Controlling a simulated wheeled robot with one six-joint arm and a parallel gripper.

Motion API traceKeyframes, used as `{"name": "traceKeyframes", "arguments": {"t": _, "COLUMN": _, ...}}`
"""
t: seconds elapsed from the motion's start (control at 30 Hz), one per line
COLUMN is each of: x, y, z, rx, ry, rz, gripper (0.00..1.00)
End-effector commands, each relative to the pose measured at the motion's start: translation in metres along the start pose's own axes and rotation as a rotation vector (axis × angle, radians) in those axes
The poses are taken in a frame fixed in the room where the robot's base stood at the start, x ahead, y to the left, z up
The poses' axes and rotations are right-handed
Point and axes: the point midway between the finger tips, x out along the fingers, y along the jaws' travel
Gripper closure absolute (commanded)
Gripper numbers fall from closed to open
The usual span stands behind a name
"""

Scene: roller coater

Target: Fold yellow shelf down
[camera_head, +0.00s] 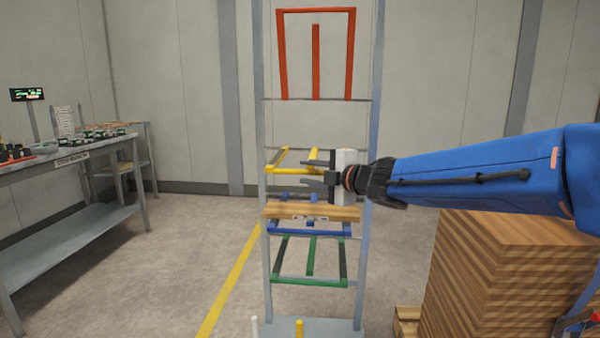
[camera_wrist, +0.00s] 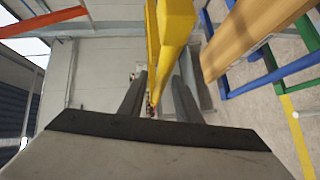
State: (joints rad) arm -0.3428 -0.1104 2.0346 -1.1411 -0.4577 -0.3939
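The yellow shelf (camera_head: 278,160) sits in the middle of the upright rack, folded out and roughly level. Its bars also show large in the wrist view (camera_wrist: 174,32). My gripper (camera_head: 304,174) reaches in from the right at the height of this shelf. Its two fingers are apart, one above the other in the head view. In the wrist view my gripper (camera_wrist: 160,84) has a finger on each side of the yellow bars' lower end. I cannot tell whether either finger touches the yellow shelf. My gripper partly hides the shelf's right side.
The red shelf (camera_head: 316,62) stands folded up above. A wooden board (camera_head: 300,211) rests on the blue shelf (camera_head: 283,232) just below, close to my gripper. The green shelf (camera_head: 310,260) is folded out lower. Stacked boards (camera_head: 500,275) stand right; a workbench (camera_head: 75,160) stands left.

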Motion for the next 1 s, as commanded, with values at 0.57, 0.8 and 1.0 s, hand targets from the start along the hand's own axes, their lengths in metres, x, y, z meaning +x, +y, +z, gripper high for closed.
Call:
{"name": "traceKeyframes", "arguments": {"t": 0.57, "x": 0.040, "y": 0.000, "z": 0.000, "rx": 0.000, "ry": 0.000, "rz": 0.000, "gripper": 0.70}}
{"name": "traceKeyframes", "arguments": {"t": 0.8, "x": 0.040, "y": 0.000, "z": 0.000, "rx": 0.000, "ry": 0.000, "rz": 0.000, "gripper": 0.93}}
{"name": "traceKeyframes", "arguments": {"t": 1.0, "x": 0.040, "y": 0.000, "z": 0.000, "rx": 0.000, "ry": 0.001, "rz": 0.000, "gripper": 1.00}}
